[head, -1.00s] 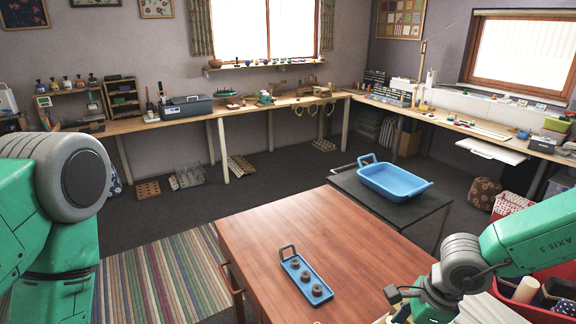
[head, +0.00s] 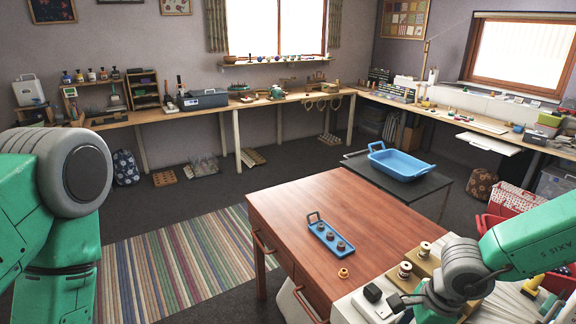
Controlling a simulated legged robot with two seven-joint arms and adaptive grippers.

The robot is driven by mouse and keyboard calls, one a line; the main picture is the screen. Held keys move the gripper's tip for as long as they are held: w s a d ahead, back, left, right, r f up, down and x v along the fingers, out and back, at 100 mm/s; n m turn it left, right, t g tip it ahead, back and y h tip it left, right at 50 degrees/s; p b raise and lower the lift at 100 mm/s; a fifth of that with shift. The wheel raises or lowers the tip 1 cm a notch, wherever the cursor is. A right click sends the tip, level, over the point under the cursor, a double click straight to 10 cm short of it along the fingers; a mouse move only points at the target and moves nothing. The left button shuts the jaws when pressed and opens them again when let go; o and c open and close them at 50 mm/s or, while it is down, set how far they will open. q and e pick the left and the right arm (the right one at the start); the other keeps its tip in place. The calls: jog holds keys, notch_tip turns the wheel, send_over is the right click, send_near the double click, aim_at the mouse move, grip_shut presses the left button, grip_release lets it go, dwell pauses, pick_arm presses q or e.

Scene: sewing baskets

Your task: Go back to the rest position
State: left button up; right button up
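My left arm (head: 50,200) comes in from the left edge, bent, with a grey joint and green links; its gripper is not in the picture.
A blue basin (head: 403,164) sits on a dark side table behind. Red baskets (head: 512,200) stand at the right. A striped rug (head: 170,270) covers the floor at left.

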jog(key=s+d+f+n+h, duration=0.25)
jog(key=s+f+n, duration=0.25)
jog(key=s+n, duration=0.5)
jog(key=s+d+f+n+h, duration=0.1)
jog(key=s+d+f+n, duration=0.3)
jog(key=s+n, duration=0.65)
pick_arm(q)
notch_tip(320, 180, down, 11)
jog(key=b, duration=1)
jog(key=shift+w+d+r+b, duration=0.15)
jog(key=shift+w+d+b, duration=0.05)
jog(key=shift+w+b, duration=0.15)
pick_arm(e)
notch_tip(320, 180, down, 12)
jog(key=a, duration=0.1)
jog(key=shift+s+a+r+y, duration=0.25)
jog(key=shift+s+y, duration=0.2)
pick_arm(q)
jog(key=shift+s+d+r, duration=0.1)
jog(key=shift+d, duration=0.2)
pick_arm(e)
jog(key=shift+d+f, duration=0.1)
jog(key=shift+d, duration=0.2)
pick_arm(q)
jog(key=shift+a, duration=0.2)
pick_arm(e)
jog(key=shift+a, duration=0.2)
